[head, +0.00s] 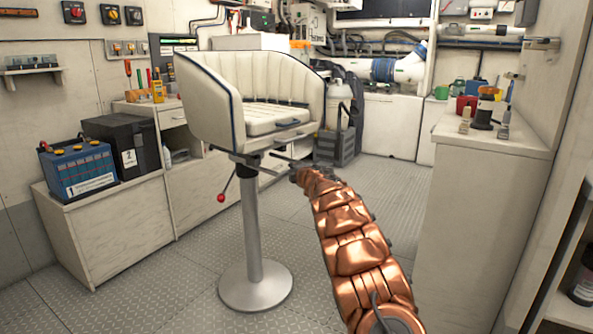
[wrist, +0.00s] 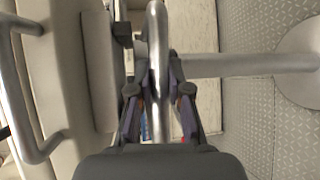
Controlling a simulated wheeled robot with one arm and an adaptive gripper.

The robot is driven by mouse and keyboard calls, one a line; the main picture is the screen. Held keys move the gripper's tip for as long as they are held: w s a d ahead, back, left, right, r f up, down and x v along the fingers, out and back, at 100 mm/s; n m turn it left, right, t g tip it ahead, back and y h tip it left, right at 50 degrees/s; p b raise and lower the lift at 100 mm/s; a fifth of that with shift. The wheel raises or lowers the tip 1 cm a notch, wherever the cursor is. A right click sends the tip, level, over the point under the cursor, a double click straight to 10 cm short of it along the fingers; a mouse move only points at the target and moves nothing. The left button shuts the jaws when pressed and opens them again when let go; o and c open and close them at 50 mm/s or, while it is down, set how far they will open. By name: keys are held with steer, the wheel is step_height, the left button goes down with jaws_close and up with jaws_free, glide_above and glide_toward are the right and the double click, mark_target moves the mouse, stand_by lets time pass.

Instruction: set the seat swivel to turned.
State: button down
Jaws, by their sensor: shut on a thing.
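The white padded seat (head: 250,95) with dark blue piping stands on a silver pedestal (head: 253,230) with a round floor base. A lever with a red ball knob (head: 221,198) hangs from the left under the seat. My gripper (head: 294,173) is at the right underside of the seat. In the wrist view my gripper (wrist: 158,78) is shut on a shiny metal bar (wrist: 157,25), with a finger on each side. The pedestal (wrist: 240,64) runs to the right behind the bar, and the cream seat side (wrist: 65,90) fills the left. The bar's far attachment is hidden.
A blue battery (head: 80,170) and a black box (head: 122,143) sit on the low left cabinet. A white counter (head: 490,135) with small items stands at right. A grey-and-black pack (head: 338,130) is behind the seat. The metal floor (head: 375,190) between is clear.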

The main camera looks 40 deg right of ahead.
steer(key=shift+s+d, duration=0.1)
steer(key=shift+d, duration=0.05)
steer(key=c, duration=1.3)
jaws_free()
steer(key=shift+c, duration=0.2)
steer(key=shift+o, duration=1.2)
steer(key=v, duration=1.2)
